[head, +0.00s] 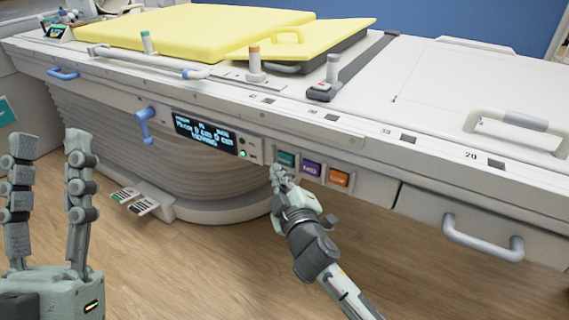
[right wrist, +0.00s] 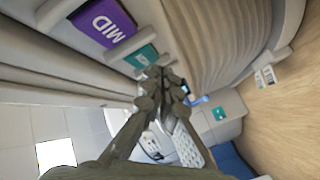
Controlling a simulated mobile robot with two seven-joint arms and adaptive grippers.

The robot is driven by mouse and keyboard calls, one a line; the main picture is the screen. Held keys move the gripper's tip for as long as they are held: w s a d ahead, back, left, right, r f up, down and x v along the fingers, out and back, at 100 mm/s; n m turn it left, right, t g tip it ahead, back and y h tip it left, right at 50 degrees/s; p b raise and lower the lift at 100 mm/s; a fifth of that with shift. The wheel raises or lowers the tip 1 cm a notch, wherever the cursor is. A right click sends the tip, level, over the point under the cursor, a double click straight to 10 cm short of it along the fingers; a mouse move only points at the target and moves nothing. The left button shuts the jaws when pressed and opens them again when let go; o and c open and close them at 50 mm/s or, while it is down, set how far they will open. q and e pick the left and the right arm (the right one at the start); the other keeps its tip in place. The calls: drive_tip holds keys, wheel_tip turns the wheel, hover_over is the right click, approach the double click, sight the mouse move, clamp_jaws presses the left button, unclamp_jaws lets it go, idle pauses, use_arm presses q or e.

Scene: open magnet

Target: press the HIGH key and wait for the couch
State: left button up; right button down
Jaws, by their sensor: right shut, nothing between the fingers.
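The couch (head: 420,85) is a long white table with a front panel. On the panel sit a teal key (head: 285,158), a purple MID key (head: 312,170) and an orange key (head: 339,179). The teal key's label is not readable. My right gripper (head: 278,172) is shut and empty, its tips just below and in front of the teal key; contact cannot be told. The right wrist view shows the teal key (right wrist: 142,57) close by the fingertips (right wrist: 160,78). The display (head: 205,134) seems to read MOVING. My left gripper (head: 50,148) is open and empty, away from the panel.
A blue lever (head: 145,122) sticks out left of the display. A drawer handle (head: 483,240) juts out at right. Pedals (head: 133,200) lie by the couch base. Yellow pads (head: 200,32) lie on top. The wooden floor (head: 210,265) in front is clear.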

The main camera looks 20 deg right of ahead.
drive_tip(key=shift+s+a+b, duration=0.2)
drive_tip(key=shift+s+a, duration=0.6)
drive_tip(key=shift+a, duration=0.2)
drive_tip(key=shift+s+a+b, duration=0.2)
drive_tip(key=shift+s+a, duration=0.55)
drive_tip(key=shift+a, duration=0.2)
drive_tip(key=s+a+b, duration=0.1)
drive_tip(key=s+a, duration=0.2)
drive_tip(key=a, duration=0.1)
drive_tip(key=shift+s+a+b, duration=0.3)
drive_tip(key=shift+s+a, duration=0.05)
drive_tip(key=shift+a, duration=0.05)
idle(2.8)
